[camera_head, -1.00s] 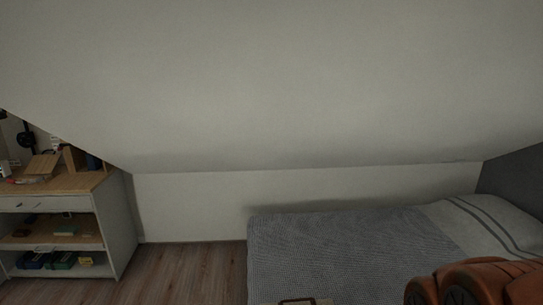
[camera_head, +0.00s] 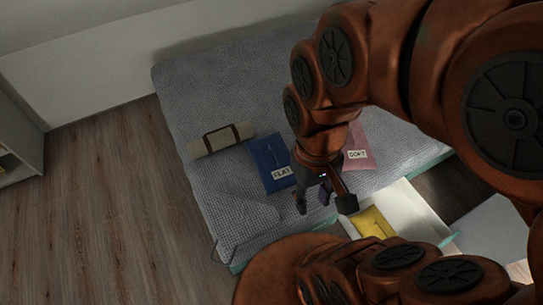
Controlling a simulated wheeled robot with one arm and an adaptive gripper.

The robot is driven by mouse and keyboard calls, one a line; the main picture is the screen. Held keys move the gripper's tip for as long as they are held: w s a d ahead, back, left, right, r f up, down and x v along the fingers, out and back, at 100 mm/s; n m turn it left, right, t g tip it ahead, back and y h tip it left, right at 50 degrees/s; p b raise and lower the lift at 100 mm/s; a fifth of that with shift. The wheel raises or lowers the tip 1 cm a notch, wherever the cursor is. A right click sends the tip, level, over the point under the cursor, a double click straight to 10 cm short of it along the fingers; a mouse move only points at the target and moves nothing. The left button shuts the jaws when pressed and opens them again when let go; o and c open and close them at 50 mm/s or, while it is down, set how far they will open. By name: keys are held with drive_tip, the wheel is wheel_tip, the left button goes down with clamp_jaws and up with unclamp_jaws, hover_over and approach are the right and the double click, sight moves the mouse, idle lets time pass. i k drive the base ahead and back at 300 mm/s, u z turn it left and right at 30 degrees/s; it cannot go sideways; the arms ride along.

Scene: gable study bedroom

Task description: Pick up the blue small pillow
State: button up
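The blue small pillow (camera_head: 266,160) lies flat on the grey bed, with a white label reading "FLAT" at its lower edge. Its right edge is close to my arm, which may cover a little of it. My gripper (camera_head: 322,203) hangs from the orange arm to the lower right of the blue pillow, near the bed's front edge. Its fingers look spread apart with nothing visible between them. I cannot tell its height above the bed.
A pink pillow (camera_head: 358,149) labelled "SOFT" lies right of the arm, partly hidden. A beige roll (camera_head: 220,139) with a dark strap lies left of the blue pillow. An open white drawer (camera_head: 419,214) holding something yellow (camera_head: 374,223) juts out below the bed (camera_head: 196,93). Wooden floor (camera_head: 115,190) is clear at left.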

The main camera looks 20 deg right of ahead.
sight(270, 155)
drive_tip(key=z, duration=2.6)
drive_tip(key=k, duration=1.35)
drive_tip(key=u, duration=2.1)
drive_tip(key=i, duration=0.5)
